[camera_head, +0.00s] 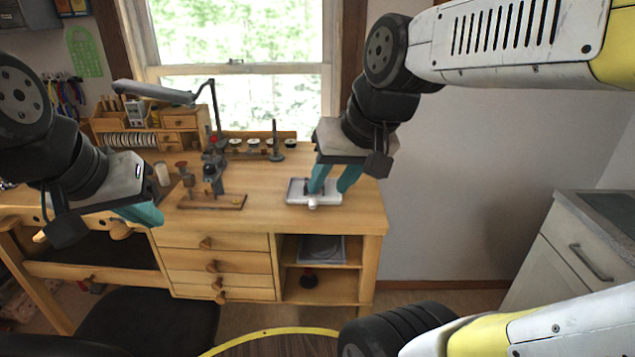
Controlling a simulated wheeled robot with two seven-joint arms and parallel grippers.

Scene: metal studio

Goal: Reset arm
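My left gripper (141,213) is at the left, in front of the workbench. Its teal fingers overlap in this view, so their gap does not show. My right gripper (328,188) points down over the right part of the wooden workbench (260,195). Its two teal fingers are apart, with their tips at a small white tray (298,196) on the bench top. A small dark shape shows between the fingers. I cannot tell whether the fingertips touch the tray or anything in it.
A wooden stand with a small tool (212,202) is on the bench, left of the tray. A desk lamp (155,92) and a wooden organizer (178,122) stand behind. A black chair (150,315) is in front of the bench. A cabinet (570,245) stands at the right.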

